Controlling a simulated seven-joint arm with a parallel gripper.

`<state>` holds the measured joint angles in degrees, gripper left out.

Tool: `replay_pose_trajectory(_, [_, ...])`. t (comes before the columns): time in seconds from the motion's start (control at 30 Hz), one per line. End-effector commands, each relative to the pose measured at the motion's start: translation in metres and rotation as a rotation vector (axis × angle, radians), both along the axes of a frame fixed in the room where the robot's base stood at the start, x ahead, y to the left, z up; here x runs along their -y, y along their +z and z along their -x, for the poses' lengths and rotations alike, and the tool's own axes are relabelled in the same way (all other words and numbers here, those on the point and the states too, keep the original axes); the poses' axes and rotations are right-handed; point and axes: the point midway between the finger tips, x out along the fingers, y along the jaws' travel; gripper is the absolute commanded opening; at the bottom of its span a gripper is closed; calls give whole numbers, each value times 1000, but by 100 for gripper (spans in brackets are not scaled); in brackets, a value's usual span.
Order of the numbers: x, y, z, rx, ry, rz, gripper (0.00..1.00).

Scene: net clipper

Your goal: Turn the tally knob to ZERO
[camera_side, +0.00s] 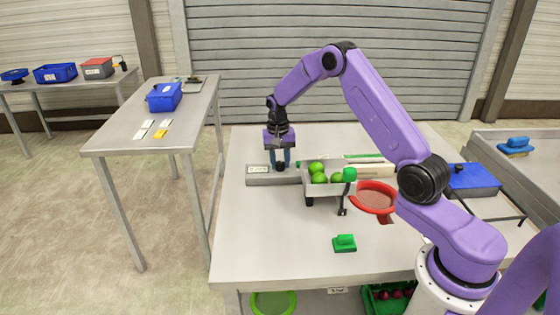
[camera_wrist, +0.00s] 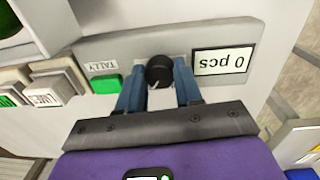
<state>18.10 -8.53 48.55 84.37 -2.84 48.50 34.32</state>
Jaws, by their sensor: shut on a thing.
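The tally knob (camera_wrist: 159,71) is a round black knob with a pale pointer mark, on a grey panel (camera_wrist: 135,48) on the worktable. The panel carries a TALLY label (camera_wrist: 103,65), a green button (camera_wrist: 106,84) and a display (camera_wrist: 224,60) that reads "0 pcs", upside down in the wrist view. My gripper (camera_wrist: 160,75) has its two blue fingers on either side of the knob, shut on it.
A grey tray (camera_side: 322,189) with several green balls stands right of the panel. A red-rimmed net (camera_side: 375,197) and a green block (camera_side: 345,243) are nearby. A blue box (camera_side: 473,180) is farther right. The table's front left is clear.

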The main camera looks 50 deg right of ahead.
Motion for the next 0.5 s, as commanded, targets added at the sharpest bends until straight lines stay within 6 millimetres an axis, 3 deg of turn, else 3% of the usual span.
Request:
replay_pose_trajectory(0.37, [0,1,-1,3,-8,0,4])
replay_pose_trajectory(0.4, [0,1,-1,3,-8,0,41])
replay_pose_trajectory(0.47, [0,1,-1,3,-7,0,60])
replay_pose_trajectory(0.5, [0,1,-1,3,-7,0,60])
